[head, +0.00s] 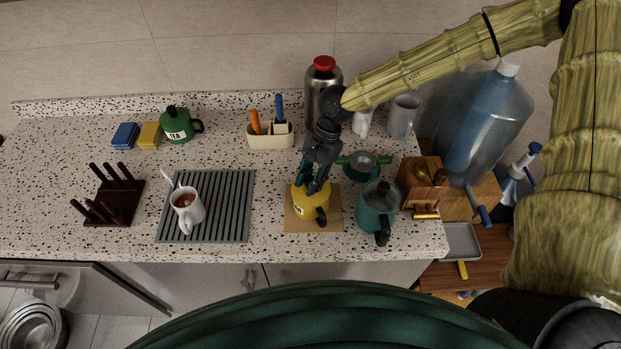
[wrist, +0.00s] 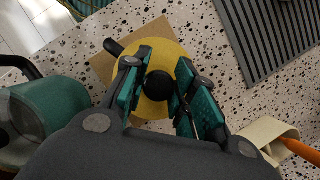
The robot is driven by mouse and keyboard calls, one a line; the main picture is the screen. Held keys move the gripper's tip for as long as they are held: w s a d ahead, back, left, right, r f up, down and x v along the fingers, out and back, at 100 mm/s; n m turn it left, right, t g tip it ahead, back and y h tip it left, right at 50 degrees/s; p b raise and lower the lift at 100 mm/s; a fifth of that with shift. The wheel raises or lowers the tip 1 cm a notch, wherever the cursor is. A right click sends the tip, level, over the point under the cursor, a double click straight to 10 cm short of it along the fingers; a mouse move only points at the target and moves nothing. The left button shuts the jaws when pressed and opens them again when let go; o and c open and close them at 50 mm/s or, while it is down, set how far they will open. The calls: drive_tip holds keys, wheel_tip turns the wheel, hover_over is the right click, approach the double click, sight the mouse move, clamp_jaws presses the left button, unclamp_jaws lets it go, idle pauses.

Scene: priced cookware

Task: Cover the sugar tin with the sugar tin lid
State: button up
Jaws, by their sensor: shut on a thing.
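The yellow sugar tin (head: 302,209), with a pale label and a black handle, stands on a tan board (head: 333,210) near the counter's front edge. My gripper (head: 315,187) points down right over it. In the wrist view, my gripper (wrist: 158,95) is shut on the black knob of the round yellow sugar tin lid (wrist: 173,55). The lid lies over the tin's top and hides its opening. The tin's black handle (wrist: 113,47) sticks out beyond the lid. I cannot tell whether the lid rests fully on the rim.
A teal kettle (head: 377,209) stands close on the right, with a wooden grinder (head: 421,180) beyond it. A grey ribbed mat (head: 233,205) with a cup (head: 188,213) lies left. A cream utensil holder (head: 270,137) and a steel flask (head: 322,85) stand behind.

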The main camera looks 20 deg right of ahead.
drive_tip(key=shift+f, duration=0.15)
drive_tip(key=o, duration=1.7)
drive_tip(key=v, duration=1.2)
drive_tip(key=shift+f, duration=0.1)
idle(0.4)
